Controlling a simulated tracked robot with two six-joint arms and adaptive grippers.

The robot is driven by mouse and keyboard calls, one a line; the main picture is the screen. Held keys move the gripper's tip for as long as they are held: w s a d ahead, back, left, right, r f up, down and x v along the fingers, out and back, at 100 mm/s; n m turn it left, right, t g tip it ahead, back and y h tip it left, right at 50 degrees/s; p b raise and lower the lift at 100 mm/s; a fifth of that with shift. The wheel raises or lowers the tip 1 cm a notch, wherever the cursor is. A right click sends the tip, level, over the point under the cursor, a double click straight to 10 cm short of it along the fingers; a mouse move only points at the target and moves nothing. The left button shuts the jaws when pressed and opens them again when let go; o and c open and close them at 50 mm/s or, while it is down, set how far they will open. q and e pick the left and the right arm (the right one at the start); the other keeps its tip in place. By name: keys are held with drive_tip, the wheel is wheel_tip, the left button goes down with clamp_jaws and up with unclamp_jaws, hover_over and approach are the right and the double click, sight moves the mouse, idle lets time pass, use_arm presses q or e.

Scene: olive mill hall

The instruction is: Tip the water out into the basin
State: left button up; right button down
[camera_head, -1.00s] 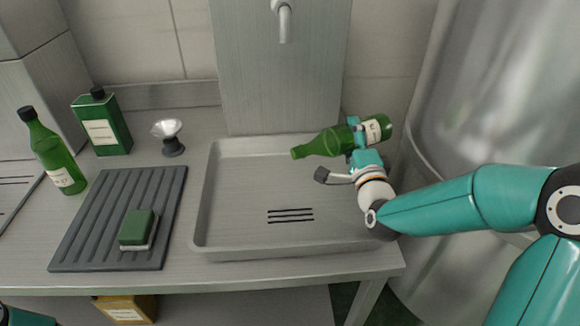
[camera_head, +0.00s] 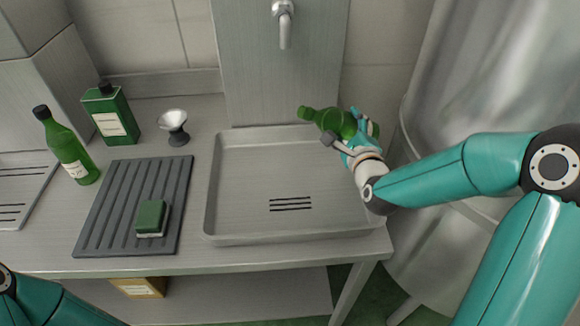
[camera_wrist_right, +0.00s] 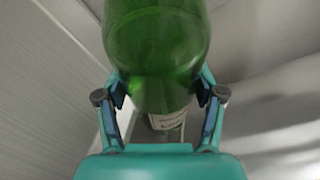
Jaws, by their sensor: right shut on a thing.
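My right gripper (camera_head: 350,138) is shut on a green glass bottle (camera_head: 325,119) with a white label. The bottle is tilted, its open mouth toward the left, over the back right part of the grey basin (camera_head: 235,228). In the right wrist view the bottle (camera_wrist_right: 155,45) sits between both fingers of the right gripper (camera_wrist_right: 160,97). No water stream is visible, and I cannot see how much is inside. The basin floor has several dark slots. Of my left arm only a teal part shows at the lower left; its gripper is out of view.
A capped green bottle (camera_head: 68,150), a green rectangular tin (camera_head: 111,117) and a metal funnel-like cup (camera_head: 173,126) stand left. A green sponge (camera_head: 151,218) lies on a dark ribbed mat (camera_head: 112,210). A tap (camera_head: 284,28) hangs above the basin. A large metal tank (camera_head: 490,80) stands right.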

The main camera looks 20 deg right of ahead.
drive_tip(key=shift+a+r+m+y+b, duration=0.3)
drive_tip(key=shift+a+r+m+y, duration=0.1)
drive_tip(key=shift+a+r+m, duration=0.65)
wheel_tip(320, 180, down, 2)
drive_tip(key=m+b, duration=0.1)
drive_tip(key=b, duration=0.2)
drive_tip(key=shift+a+f+g, duration=0.15)
drive_tip(key=shift+g, duration=0.25)
drive_tip(key=m+y+b, duration=0.1)
drive_tip(key=m+b, duration=0.1)
drive_tip(key=b, duration=0.2)
drive_tip(key=a+f+m+y+b, duration=0.1)
drive_tip(key=m+b, duration=0.1)
drive_tip(key=b, duration=0.2)
drive_tip(key=a+f+m+g+y+b, duration=0.1)
drive_tip(key=m+b, duration=0.1)
drive_tip(key=b, duration=0.2)
drive_tip(key=shift+s, duration=0.1)
drive_tip(key=shift+r, duration=0.15)
